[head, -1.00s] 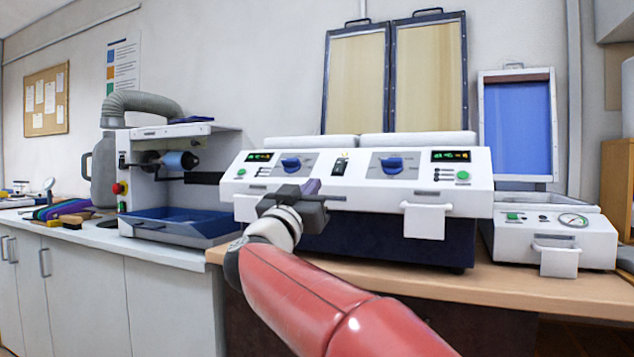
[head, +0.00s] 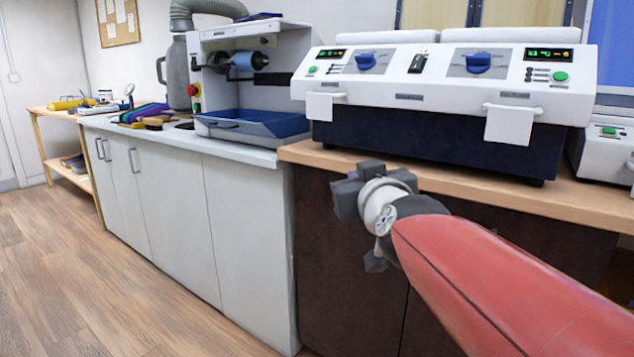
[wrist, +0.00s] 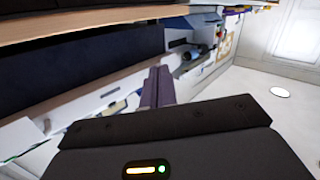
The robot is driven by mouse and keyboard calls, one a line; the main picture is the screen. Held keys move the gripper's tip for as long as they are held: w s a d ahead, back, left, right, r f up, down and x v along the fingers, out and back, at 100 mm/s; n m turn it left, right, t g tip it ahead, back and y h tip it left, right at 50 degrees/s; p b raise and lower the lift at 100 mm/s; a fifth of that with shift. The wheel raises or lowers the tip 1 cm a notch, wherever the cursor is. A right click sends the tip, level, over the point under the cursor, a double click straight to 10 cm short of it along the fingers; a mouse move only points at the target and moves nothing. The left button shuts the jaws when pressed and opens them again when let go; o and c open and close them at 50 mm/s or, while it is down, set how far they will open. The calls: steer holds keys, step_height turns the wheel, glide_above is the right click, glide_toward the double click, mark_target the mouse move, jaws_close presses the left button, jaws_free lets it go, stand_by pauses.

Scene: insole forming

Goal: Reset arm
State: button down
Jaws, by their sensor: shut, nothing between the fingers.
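My gripper (wrist: 160,72) shows in the wrist view with its two purple-grey fingers side by side, shut and empty. In the head view the dark grey gripper body (head: 358,198) is at the end of my red arm, in front of the dark cabinet below the wooden worktop (head: 430,180). Its fingers cannot be made out there. The white forming machine (head: 435,70), with a dark navy base, stands on the worktop above and behind the gripper. The gripper appears apart from it.
A grinding machine with a blue tray (head: 265,122) stands left on the grey counter (head: 185,140). A wooden shelf (head: 62,115) stands at the far left. The wood floor (head: 110,290) at lower left is clear.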

steer(key=s+d+f+m+g, duration=0.1)
steer(key=s+d+f+g, duration=0.1)
steer(key=s+f, duration=0.5)
steer(key=s+d+f+m+g+h, duration=0.1)
steer(key=s+d+f+g, duration=0.2)
steer(key=s+f+g, duration=0.2)
steer(key=s+d+f+m+g+h, duration=0.1)
steer(key=s+d+f+g, duration=0.2)
steer(key=s+f, duration=0.8)
step_height(320, 180, down, 2)
steer(key=shift+f+g, duration=0.2)
steer(key=shift+g, duration=0.5)
steer(key=shift+d, duration=0.1)
